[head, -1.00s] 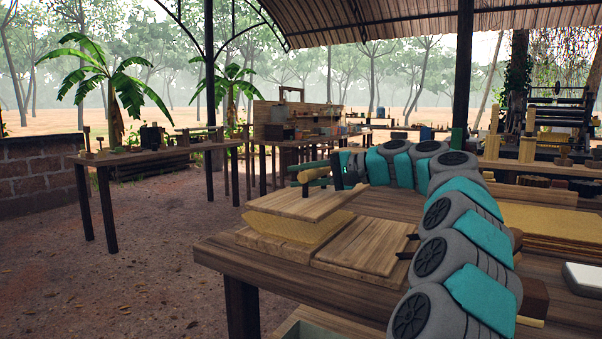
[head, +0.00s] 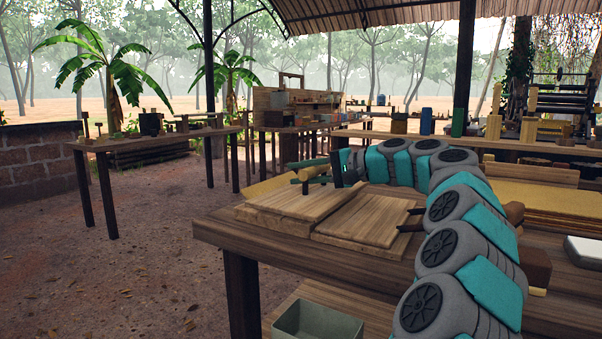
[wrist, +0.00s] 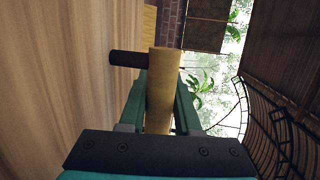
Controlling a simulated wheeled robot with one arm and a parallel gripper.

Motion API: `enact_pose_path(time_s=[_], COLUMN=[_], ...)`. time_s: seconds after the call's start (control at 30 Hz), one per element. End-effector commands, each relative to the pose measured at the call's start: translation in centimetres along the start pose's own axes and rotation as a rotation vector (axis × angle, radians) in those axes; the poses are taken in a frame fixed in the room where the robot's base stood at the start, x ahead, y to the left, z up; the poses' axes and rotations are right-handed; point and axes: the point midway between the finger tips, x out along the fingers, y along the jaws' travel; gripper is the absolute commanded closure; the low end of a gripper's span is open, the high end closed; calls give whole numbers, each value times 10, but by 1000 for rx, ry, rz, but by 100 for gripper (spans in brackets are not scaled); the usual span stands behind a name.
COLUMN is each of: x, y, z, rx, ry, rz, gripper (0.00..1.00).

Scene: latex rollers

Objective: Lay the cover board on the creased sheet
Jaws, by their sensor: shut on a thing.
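The cover board (head: 285,203) is a flat wooden board with a pale wooden bar handle (head: 306,174) on a dark post. It lies low and looks level over the left wooden base (head: 254,219); whether it touches everywhere below I cannot tell. A yellow strip, likely the creased sheet (head: 262,188), shows along its far left edge; the rest is hidden. My gripper (head: 322,169) is above the board, shut on the handle. In the wrist view my green fingers (wrist: 163,85) clasp the bar (wrist: 163,75), with the board's face (wrist: 60,90) to the left.
A second wooden board (head: 368,218) lies close to the right on the same table (head: 225,232). Yellow sheets (head: 545,222) and a white block (head: 585,250) are farther right. A grey-green bin (head: 318,323) stands below the table's front. My arm spans the table's right side.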

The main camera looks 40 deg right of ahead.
Motion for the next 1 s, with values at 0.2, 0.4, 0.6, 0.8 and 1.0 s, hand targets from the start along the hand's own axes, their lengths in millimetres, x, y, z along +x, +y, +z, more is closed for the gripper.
enact_pose_path(time_s=[0.2, 0.4, 0.6, 0.8, 1.0], x=[0, 0, 0, 1, 1], y=[-1, 0, 2, 4, 6], z=[0, 0, 0, 0, 0], rx=[-1, 0, 0, 0, 0], ry=[0, 0, 0, 0, 0], rz=[-1, -1, -2, -2, -2], gripper=[100, 100, 100, 100, 59])
